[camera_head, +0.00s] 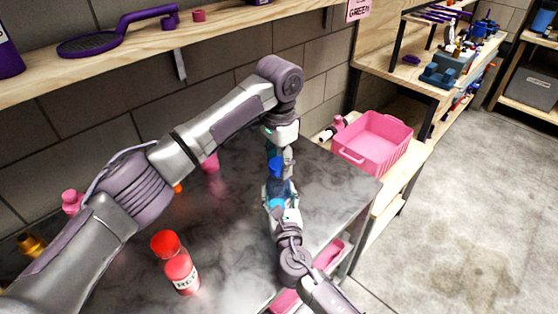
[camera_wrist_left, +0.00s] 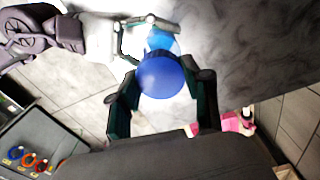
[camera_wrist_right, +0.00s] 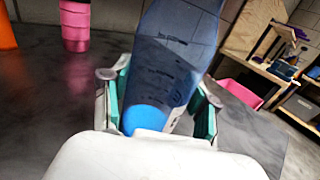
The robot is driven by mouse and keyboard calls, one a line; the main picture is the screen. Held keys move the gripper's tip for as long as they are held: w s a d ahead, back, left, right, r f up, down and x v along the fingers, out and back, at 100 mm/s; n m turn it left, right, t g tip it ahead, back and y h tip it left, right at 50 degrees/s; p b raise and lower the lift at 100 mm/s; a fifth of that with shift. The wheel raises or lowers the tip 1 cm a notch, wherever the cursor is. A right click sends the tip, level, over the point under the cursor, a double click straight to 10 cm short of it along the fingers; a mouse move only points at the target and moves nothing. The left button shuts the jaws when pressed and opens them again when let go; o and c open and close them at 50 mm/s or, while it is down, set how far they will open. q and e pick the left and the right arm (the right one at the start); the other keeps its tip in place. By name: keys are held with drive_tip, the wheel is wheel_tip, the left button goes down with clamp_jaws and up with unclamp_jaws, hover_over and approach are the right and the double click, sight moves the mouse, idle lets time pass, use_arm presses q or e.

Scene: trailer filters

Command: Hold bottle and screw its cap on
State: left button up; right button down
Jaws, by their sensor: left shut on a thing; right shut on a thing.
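A dark blue translucent bottle (camera_wrist_right: 170,62) with brighter blue at its bottom stands between the teal-padded fingers of my right gripper (camera_wrist_right: 160,112), which is shut on it. The bottle also shows in the head view (camera_head: 281,188), above the dark table. My left gripper (camera_wrist_left: 160,88) comes down from above and is shut on the round blue cap (camera_wrist_left: 161,76). In the head view the cap (camera_head: 276,165) is at the top of the bottle, in line with it. The joint between cap and bottle is too small to see, so I cannot tell whether the threads meet.
A red-capped bottle (camera_head: 177,264) stands on the dark marbled table (camera_head: 225,235) at the front. A pink cup (camera_head: 210,162) stands farther back. A pink crate (camera_head: 374,142) sits on the bench to the right. A wooden shelf (camera_head: 140,50) runs above the table.

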use_arm(q)
drive_tip(key=m, duration=0.6)
drive_tip(key=shift+m, duration=0.4)
drive_tip(key=m, duration=0.4)
drive_tip(key=shift+m, duration=0.3)
drive_tip(key=o, duration=1.4)
drive_tip(key=shift+c, duration=0.2)
drive_tip(key=shift+r, duration=0.1)
wheel_tip(320, 180, up, 12)
use_arm(e)
drive_tip(key=shift+c, duration=1.1)
unclamp_jaws()
drive_tip(key=shift+s, duration=0.1)
